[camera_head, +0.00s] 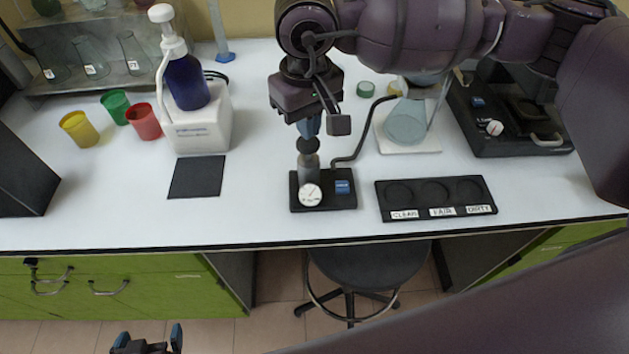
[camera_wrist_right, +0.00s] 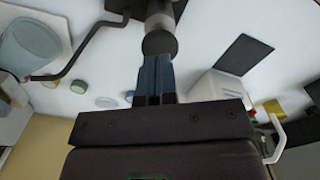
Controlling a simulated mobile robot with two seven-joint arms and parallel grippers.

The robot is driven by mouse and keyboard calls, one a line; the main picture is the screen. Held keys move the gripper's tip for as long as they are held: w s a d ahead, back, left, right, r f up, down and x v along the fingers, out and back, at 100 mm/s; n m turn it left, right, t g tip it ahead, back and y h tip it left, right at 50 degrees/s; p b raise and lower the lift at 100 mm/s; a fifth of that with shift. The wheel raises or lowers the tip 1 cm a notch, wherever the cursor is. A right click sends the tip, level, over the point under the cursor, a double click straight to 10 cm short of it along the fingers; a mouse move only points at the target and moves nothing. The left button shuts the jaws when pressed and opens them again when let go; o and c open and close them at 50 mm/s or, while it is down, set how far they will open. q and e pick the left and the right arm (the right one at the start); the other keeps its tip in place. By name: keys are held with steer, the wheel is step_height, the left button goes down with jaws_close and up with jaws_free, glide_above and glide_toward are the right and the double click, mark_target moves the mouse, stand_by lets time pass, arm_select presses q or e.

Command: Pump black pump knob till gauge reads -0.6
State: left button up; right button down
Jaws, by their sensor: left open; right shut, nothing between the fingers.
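The pump (camera_head: 323,190) stands on the bench on a black base, with a grey cylinder and a black knob (camera_head: 307,145) on top. A round white gauge (camera_head: 310,195) sits on its front; its reading is too small to tell. My right gripper (camera_head: 309,126) points down just above the knob, shut and empty. In the right wrist view the shut fingers (camera_wrist_right: 154,80) end at the black knob (camera_wrist_right: 159,43); I cannot tell whether they touch it. My left gripper (camera_head: 147,341) is open and empty, low in front of the bench.
A hose joins the pump to a glass flask (camera_head: 406,122) on a white stand. A black tray (camera_head: 437,198) labelled CLEAN, FAIR and DIRTY lies right of the pump. A blue bottle (camera_head: 188,82), coloured cups (camera_head: 115,105) and a black mat (camera_head: 197,177) are left. A stool (camera_head: 368,265) stands below.

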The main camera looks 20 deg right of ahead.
steer(key=shift+f+b, duration=1.3)
steer(key=shift+f, duration=0.85)
arm_select(q)
steer(key=shift+g, duration=0.3)
steer(key=f, duration=0.2)
steer(key=s+f, duration=0.1)
steer(key=f, duration=0.1)
steer(key=shift+s, duration=0.2)
steer(key=shift+r, duration=0.1)
arm_select(e)
steer(key=shift+r, duration=0.2)
arm_select(q)
steer(key=shift+w+r+p, duration=0.35)
steer(key=shift+r+p, duration=0.25)
steer(key=shift+r, duration=0.2)
arm_select(e)
steer(key=shift+r, duration=2.2)
steer(key=shift+r+p, duration=0.7)
steer(key=shift+r, duration=1.8)
arm_select(q)
steer(key=shift+w+r, duration=0.3)
steer(key=shift+r, duration=0.6)
